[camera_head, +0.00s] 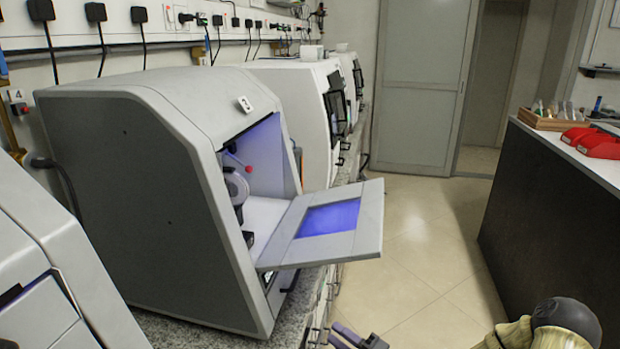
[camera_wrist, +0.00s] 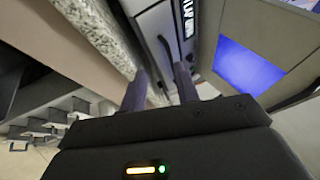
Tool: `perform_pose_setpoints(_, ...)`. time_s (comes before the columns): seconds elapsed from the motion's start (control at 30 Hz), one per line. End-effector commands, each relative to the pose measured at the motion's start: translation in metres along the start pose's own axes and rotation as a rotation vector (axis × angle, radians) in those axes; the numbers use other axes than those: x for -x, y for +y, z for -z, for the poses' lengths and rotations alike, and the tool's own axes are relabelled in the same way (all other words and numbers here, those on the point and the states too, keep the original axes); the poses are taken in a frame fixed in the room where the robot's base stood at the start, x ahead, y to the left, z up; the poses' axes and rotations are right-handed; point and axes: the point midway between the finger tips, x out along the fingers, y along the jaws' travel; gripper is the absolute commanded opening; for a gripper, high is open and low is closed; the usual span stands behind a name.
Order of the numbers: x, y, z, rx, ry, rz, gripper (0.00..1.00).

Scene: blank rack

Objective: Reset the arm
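My gripper (camera_wrist: 160,84) shows in the wrist view with its two dark fingers apart and nothing seen between them. Its tips are in front of the grey lower front of a machine, below a lowered door with a blue-lit window (camera_wrist: 247,66). In the head view, what looks like the tip of my gripper (camera_head: 358,338) shows at the bottom edge, below and right of the open machine (camera_head: 150,180). Part of my arm (camera_head: 565,320) shows at the lower right. The rest of the arm is out of frame.
The machine's door (camera_head: 340,245) is folded down and juts over the aisle. A granite counter edge (camera_wrist: 95,28) runs close by the gripper. A dark-sided bench (camera_head: 550,200) stands at the right. The tiled floor (camera_head: 420,255) between them is clear.

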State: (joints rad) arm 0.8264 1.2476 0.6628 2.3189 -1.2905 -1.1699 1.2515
Motion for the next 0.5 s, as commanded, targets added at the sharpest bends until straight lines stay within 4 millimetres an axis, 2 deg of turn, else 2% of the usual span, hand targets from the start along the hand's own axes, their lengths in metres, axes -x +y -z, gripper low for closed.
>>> perform_pose_setpoints(0.03,-0.004,-0.003,-0.003,0.066,-0.010,-0.103,0.31)
perform_pose_setpoints(0.1,-0.005,0.003,-0.004,0.153,-0.018,-0.242,0.31)
perform_pose_setpoints(0.27,0.005,0.007,-0.001,0.347,-0.046,-0.540,0.31)
perform_pose_setpoints(0.37,0.015,0.002,0.002,0.461,-0.069,-0.713,0.31)
perform_pose_setpoints(0.5,0.033,-0.018,0.005,0.605,-0.102,-0.937,0.31)
